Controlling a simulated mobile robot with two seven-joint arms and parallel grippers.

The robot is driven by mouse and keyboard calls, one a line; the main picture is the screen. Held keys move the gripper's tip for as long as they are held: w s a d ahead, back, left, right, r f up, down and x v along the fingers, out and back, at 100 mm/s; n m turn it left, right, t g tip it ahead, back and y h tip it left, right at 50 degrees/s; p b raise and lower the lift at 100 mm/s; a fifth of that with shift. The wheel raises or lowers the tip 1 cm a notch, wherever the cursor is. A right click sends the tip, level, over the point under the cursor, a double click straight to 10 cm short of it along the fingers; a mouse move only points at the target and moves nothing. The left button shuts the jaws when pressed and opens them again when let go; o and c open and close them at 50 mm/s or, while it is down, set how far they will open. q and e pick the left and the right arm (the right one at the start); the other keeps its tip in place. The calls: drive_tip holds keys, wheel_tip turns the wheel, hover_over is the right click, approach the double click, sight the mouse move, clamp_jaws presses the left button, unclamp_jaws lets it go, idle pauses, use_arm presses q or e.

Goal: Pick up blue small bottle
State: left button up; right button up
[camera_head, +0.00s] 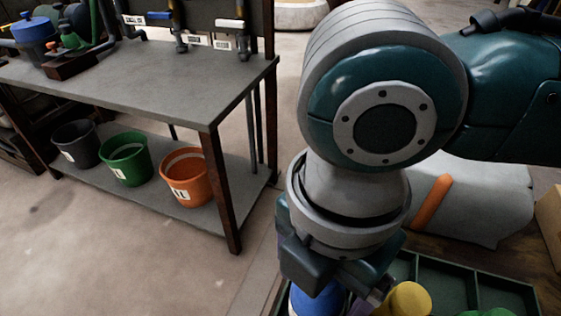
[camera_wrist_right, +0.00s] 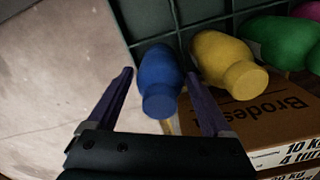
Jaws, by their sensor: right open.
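The blue small bottle (camera_wrist_right: 158,80) stands at the end of a row in a dark green divided crate (camera_wrist_right: 186,18). In the right wrist view it lies between the two fingers of my right gripper (camera_wrist_right: 160,98), which is open around it with a gap visible on the left side. The right finger is close to the bottle; contact cannot be told. In the head view the blue bottle (camera_head: 316,299) shows partly at the bottom edge, below my right gripper (camera_head: 345,290), whose fingers are mostly hidden by my arm. My left gripper is in neither view.
A yellow bottle (camera_wrist_right: 229,62) stands right beside the blue one, with a green bottle (camera_wrist_right: 280,40) and a pink one (camera_wrist_right: 308,11) beyond. A cardboard box (camera_wrist_right: 260,118) is near the crate. A workbench (camera_head: 150,80) with buckets (camera_head: 187,178) stands at left.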

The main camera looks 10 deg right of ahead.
clamp_jaws()
idle(0.5)
drive_tip(key=shift+r, duration=0.1)
